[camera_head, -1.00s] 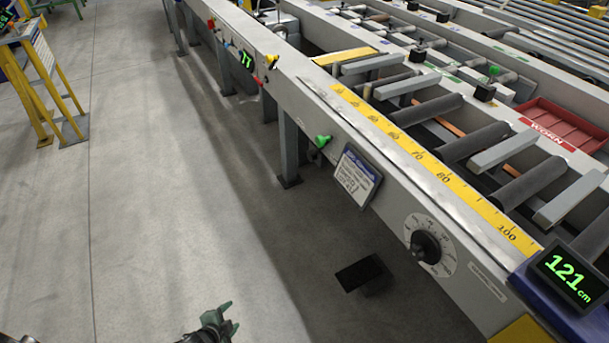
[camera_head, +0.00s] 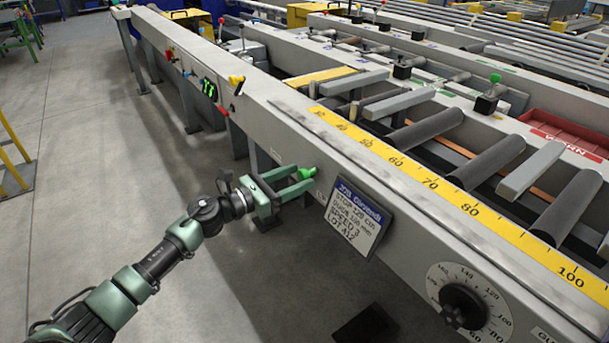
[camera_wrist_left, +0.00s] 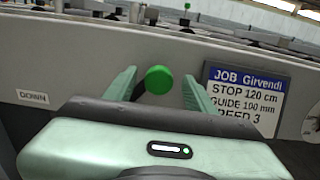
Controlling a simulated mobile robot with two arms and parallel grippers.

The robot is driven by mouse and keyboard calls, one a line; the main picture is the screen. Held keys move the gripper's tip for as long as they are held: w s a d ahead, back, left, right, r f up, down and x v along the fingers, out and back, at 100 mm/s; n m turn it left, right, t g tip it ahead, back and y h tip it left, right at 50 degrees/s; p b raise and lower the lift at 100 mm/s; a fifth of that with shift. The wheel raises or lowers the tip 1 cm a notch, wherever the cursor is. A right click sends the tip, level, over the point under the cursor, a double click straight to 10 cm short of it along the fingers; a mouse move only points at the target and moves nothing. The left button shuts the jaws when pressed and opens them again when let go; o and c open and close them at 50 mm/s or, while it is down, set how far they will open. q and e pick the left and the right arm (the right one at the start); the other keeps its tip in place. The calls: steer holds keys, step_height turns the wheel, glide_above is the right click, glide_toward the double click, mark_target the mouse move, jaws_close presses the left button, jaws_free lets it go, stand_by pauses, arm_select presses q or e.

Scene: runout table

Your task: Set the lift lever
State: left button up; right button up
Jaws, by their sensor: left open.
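The lift lever with a green knob (camera_head: 306,173) sticks out from the side of the grey table frame. The knob (camera_wrist_left: 159,80) also shows in the left wrist view, between my left gripper's two fingers with a gap on each side. My left gripper (camera_head: 298,182) is open, its fingers pointing at the frame around the knob. Whether the fingers touch the frame or lever I cannot tell. A small label reading DOWN (camera_wrist_left: 33,98) is on the frame to the left of the knob. My right gripper is not in view.
A job card (camera_head: 352,217) hangs on the frame just right of the lever. A black dial (camera_head: 463,305) is farther right. A yellow scale (camera_head: 430,180) and rollers (camera_head: 428,128) lie above. The floor is open at left.

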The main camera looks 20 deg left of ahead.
arm_select(q)
steer(key=shift+x, duration=1.45)
steer(key=shift+a, duration=0.1)
jaws_close()
